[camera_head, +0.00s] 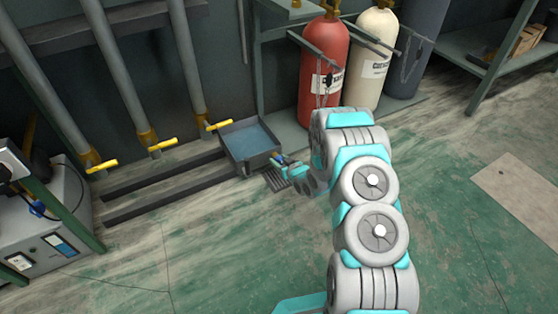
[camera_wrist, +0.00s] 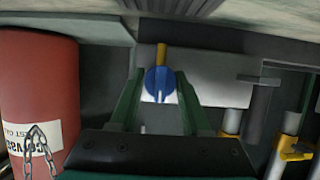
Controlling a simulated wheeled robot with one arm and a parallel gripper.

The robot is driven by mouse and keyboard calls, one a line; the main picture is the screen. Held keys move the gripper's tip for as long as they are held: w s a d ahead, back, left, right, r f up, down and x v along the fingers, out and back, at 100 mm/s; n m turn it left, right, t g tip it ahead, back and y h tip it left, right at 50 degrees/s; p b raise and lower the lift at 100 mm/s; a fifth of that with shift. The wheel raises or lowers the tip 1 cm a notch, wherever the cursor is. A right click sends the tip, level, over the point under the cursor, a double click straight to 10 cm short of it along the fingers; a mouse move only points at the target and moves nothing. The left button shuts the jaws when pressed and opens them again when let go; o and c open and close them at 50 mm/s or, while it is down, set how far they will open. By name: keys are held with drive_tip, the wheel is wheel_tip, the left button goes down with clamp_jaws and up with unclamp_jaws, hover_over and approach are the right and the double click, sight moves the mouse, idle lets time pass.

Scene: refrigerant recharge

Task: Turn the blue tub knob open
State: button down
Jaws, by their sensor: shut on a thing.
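The blue knob (camera_wrist: 160,84) sits between my gripper's two green fingers (camera_wrist: 159,76) in the wrist view, with a ridge running upright across its face. A short yellow pipe stub shows just above it there. My gripper is shut on the knob. In the head view my gripper (camera_head: 284,168) is at the right front corner of the grey tub (camera_head: 250,142), low over the floor. A bit of blue and yellow shows there, but my gripper and wrist hide most of the knob. The tub looks bluish inside.
Red (camera_head: 324,65) and cream (camera_head: 372,58) chained cylinders stand behind my arm. Pipes with yellow handles (camera_head: 162,145) rise left of the tub. A grey machine (camera_head: 45,225) stands at the far left. The floor at the right is open.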

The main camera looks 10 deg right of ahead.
drive_tip(key=shift+r+p, duration=0.1)
drive_tip(key=shift+p, duration=0.2)
drive_tip(key=shift+d+r+m+p, duration=0.15)
drive_tip(key=shift+m+p, duration=0.25)
drive_tip(key=shift+p, duration=0.25)
drive_tip(key=m+y+p, duration=0.1)
drive_tip(key=p, duration=0.1)
drive_tip(key=shift+w+m+y+p, duration=0.1)
drive_tip(key=shift+m+y+p, duration=0.2)
drive_tip(key=shift+d+m+g+y+p, duration=0.1)
drive_tip(key=shift+m+g+y+p, duration=0.2)
drive_tip(key=shift+m+y+p, duration=0.45)
drive_tip(key=shift+f+m+y, duration=0.25)
drive_tip(key=shift+m+y, duration=0.1)
drive_tip(key=shift+m, duration=0.4)
drive_tip(key=m+y, duration=0.1)
drive_tip(key=m+b, duration=0.1)
drive_tip(key=m, duration=0.1)
drive_tip(key=shift+f+y, duration=0.25)
drive_tip(key=shift+y, duration=0.15)
drive_tip(key=m+y+b, duration=0.1)
drive_tip(key=m, duration=0.1)
drive_tip(key=shift+m+b, duration=0.3)
drive_tip(key=shift+b, duration=0.05)
drive_tip(key=shift+m+t+y+b, duration=0.3)
drive_tip(key=shift+m+t+b, duration=0.45)
drive_tip(key=shift+m, duration=0.35)
drive_tip(key=shift+r, duration=0.1)
